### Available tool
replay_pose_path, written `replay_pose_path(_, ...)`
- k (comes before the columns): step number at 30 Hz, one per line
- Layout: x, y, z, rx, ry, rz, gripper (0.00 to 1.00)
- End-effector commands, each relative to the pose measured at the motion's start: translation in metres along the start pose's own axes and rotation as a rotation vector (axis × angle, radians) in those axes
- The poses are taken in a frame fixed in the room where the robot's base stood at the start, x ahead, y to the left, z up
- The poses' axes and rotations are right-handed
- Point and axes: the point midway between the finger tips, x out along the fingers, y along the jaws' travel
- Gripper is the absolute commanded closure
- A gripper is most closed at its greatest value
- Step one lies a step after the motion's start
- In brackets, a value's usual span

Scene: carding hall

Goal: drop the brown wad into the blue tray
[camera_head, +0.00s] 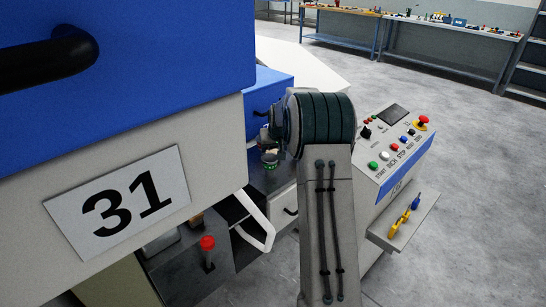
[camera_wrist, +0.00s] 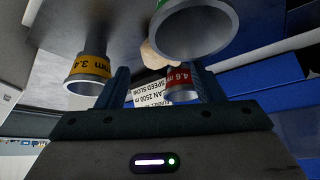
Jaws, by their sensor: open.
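My gripper (camera_wrist: 164,80) is open in the wrist view, its two dark fingers apart with nothing clearly held between them. A small tan lump (camera_wrist: 152,55), which may be the brown wad, shows just beyond the fingertips, partly hidden by a grey cylinder. I cannot tell whether the fingers touch it. Blue surfaces (camera_wrist: 265,72) lie at the right of the wrist view; I cannot tell whether one is the blue tray. In the head view my arm hides most of the work spot, and neither wad nor tray is clearly seen.
Hollow cylinders with a yellow band (camera_wrist: 88,70), a red band (camera_wrist: 181,82) and a plain grey rim (camera_wrist: 190,28) crowd the fingers. A printed card (camera_wrist: 150,88) is behind. The machine's blue cover (camera_head: 130,45) and control panel (camera_head: 392,145) flank my arm.

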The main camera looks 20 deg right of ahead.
Motion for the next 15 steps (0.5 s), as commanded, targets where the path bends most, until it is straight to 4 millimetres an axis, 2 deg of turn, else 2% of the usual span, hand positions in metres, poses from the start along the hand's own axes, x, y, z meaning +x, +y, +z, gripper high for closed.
replay_pose_path(9, 0.04, -0.002, 0.003, 0.001, -0.002, 0.0, 0.39)
replay_pose_path(15, 0.049, -0.002, 0.003, 0.0, -0.001, 0.0, 0.39)
